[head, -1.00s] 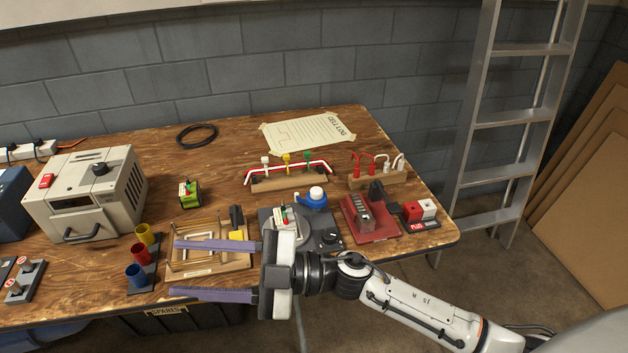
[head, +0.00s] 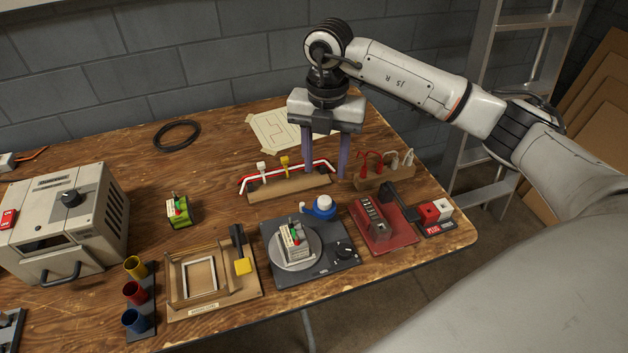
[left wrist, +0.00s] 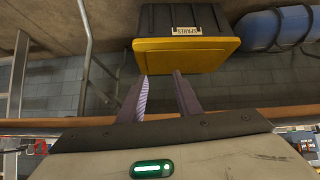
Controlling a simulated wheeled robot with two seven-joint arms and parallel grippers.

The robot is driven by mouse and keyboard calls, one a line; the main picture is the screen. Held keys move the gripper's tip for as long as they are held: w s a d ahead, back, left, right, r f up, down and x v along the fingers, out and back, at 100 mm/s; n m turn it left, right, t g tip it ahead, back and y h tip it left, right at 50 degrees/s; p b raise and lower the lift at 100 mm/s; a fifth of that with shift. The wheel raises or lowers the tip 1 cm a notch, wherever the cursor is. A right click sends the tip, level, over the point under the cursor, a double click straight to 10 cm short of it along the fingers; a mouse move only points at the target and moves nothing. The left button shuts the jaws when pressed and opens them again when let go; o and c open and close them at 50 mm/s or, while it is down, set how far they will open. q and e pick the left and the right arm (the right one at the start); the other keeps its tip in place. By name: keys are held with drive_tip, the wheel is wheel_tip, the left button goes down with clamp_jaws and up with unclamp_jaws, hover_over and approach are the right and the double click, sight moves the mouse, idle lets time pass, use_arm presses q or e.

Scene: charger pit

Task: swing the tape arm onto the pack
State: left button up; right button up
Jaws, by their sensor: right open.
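The pack (head: 294,243), grey with a red and a green mark on top, sits on the round plate (head: 275,257) of a dark grey wrap stand (head: 290,277). A blue tape piece with a white top (head: 320,207), which looks like the tape arm, is at the stand's back right corner, apart from the pack. My right gripper (head: 325,172) points down, open and empty, behind the tape piece, by the right end of the red-and-white bar rack. My left gripper (left wrist: 163,80) shows only in the left wrist view, open and empty, below the table's edge.
The rack (head: 290,187) with coloured clips stands behind the wrap stand. A red block stand (head: 385,235) with a dark lever is at its right, a wooden frame jig (head: 210,302) at its left. A yellow-lidded spares box (left wrist: 185,55) is under the table.

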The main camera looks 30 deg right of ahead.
sight(325, 200)
drive_tip(key=f, duration=0.3)
drive_tip(key=shift+s, duration=0.35)
wheel_tip(325, 200, down, 5)
drive_tip(key=shift+f+p, duration=0.2)
drive_tip(key=shift+p, duration=0.15)
drive_tip(key=shift+f, duration=0.3)
drive_tip(key=shift+w+f, duration=0.1)
drive_tip(key=shift+f, duration=0.15)
drive_tip(key=c, duration=1)
use_arm(q)
drive_tip(key=shift+s, duration=1.05)
use_arm(e)
drive_tip(key=shift+c, duration=0.2)
